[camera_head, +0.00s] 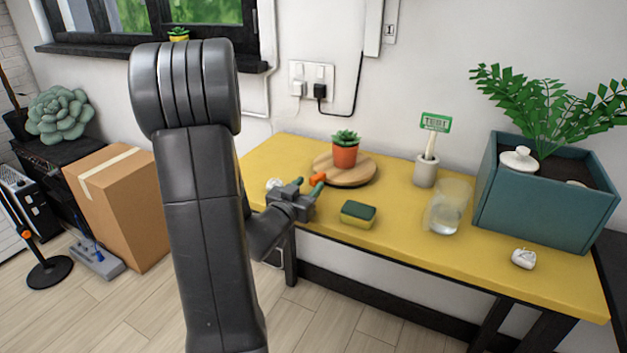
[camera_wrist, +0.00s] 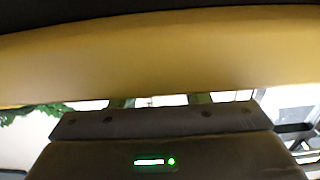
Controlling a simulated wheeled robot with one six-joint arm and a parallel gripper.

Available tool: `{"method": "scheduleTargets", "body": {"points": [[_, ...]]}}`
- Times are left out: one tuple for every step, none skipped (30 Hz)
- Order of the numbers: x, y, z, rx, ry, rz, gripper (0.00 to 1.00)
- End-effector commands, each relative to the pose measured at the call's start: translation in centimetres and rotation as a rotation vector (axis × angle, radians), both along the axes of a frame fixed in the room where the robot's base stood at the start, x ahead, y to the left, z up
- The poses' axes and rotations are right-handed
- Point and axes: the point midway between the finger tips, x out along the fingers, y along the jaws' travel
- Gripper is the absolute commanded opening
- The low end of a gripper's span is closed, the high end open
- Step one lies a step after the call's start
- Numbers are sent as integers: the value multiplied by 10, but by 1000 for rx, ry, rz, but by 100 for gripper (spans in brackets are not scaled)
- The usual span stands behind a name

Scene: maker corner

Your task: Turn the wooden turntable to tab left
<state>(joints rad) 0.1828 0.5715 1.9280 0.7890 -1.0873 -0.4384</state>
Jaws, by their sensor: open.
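The wooden turntable (camera_head: 352,182) is a round, light-brown disc at the back left of the yellow table. A small succulent in an orange pot (camera_head: 345,157) stands on it. An orange tab (camera_head: 317,179) sticks out at the turntable's left front edge. My gripper (camera_head: 309,186) is open at the table's left part, with its fingertips close to the tab. I cannot tell whether they touch it. The wrist view shows the dark gripper body (camera_wrist: 165,125) against a yellow surface; neither turntable nor tab can be made out there.
A green and yellow sponge (camera_head: 358,213) lies right of my gripper on the yellow table (camera_head: 400,240). Further right are a clear glass (camera_head: 447,208), a pot with a green sign (camera_head: 425,172), a teal planter (camera_head: 540,205) and a small white object (camera_head: 524,258). A white round thing lies left of my gripper.

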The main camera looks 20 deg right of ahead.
Motion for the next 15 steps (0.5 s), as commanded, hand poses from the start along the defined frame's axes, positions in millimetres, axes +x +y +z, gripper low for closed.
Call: {"method": "scheduleTargets", "body": {"points": [[-8, 11, 0, 0, 1, 5, 42], [-13, 17, 0, 0, 1, 5, 42], [-19, 25, 1, 1, 1, 6, 42], [-24, 30, 0, 0, 1, 5, 42], [-28, 35, 0, 0, 1, 7, 42], [-33, 41, 0, -1, 1, 6, 42], [-36, 46, 1, 0, 0, 6, 42], [-40, 49, 1, 0, 0, 6, 42], [-44, 54, 0, -1, 1, 5, 42], [-47, 57, 0, -1, -1, 5, 42], [-49, 60, 0, -1, -1, 5, 42], [-51, 63, 0, 0, 0, 5, 42], [-53, 65, 0, 0, 0, 4, 42], [-55, 66, 0, 0, 0, 3, 42], [-57, 68, 0, -1, -1, 3, 42]]}}
